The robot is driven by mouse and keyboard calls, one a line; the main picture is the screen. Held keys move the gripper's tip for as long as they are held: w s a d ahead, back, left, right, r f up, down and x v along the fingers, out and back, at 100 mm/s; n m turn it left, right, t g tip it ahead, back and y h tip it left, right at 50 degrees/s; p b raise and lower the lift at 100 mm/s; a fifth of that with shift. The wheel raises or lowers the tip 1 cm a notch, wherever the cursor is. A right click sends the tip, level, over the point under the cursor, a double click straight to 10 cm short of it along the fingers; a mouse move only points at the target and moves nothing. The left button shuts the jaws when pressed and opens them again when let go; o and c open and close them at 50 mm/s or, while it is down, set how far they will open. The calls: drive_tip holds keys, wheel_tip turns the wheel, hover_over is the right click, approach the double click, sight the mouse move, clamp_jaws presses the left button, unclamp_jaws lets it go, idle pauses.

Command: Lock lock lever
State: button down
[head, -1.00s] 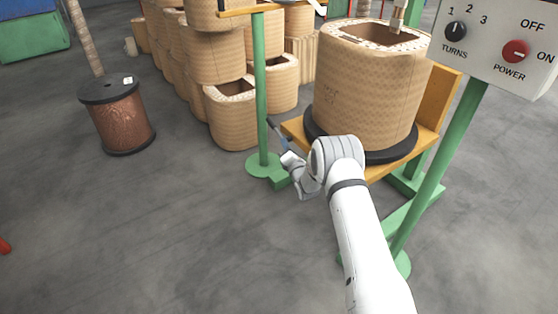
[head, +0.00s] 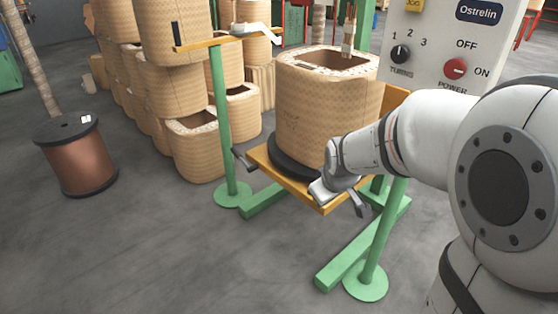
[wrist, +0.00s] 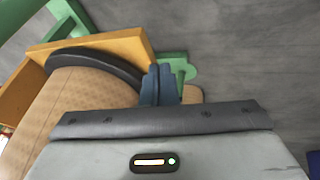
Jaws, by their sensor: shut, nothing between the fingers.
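The lock lever appears to be the short dark grey bar (head: 242,158) at the left corner of the yellow platform (head: 318,200) in the head view. It slants outward from the platform edge. My gripper (head: 358,205) is at the front of the platform, to the right of the lever and clearly apart from it. Its fingers are together, with nothing between them. In the wrist view my gripper's dark fingers (wrist: 158,84) are shut beside the yellow platform edge (wrist: 120,42). I cannot make out the lever in the wrist view.
A large tan coil (head: 322,108) stands on a black disc on the platform. Green posts (head: 223,130) and feet flank it. A control box (head: 445,45) is at the upper right, a copper spool (head: 78,160) at the left. Floor in front is clear.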

drive_tip(key=s+d+m+g, duration=0.1)
drive_tip(key=s+m+g, duration=0.3)
drive_tip(key=s, duration=1.4)
drive_tip(key=m, duration=0.2)
drive_tip(key=shift+s+d+r+m, duration=0.2)
drive_tip(key=shift+s+d+m, duration=0.1)
drive_tip(key=shift+s+d, duration=0.1)
drive_tip(key=shift+a, duration=0.15)
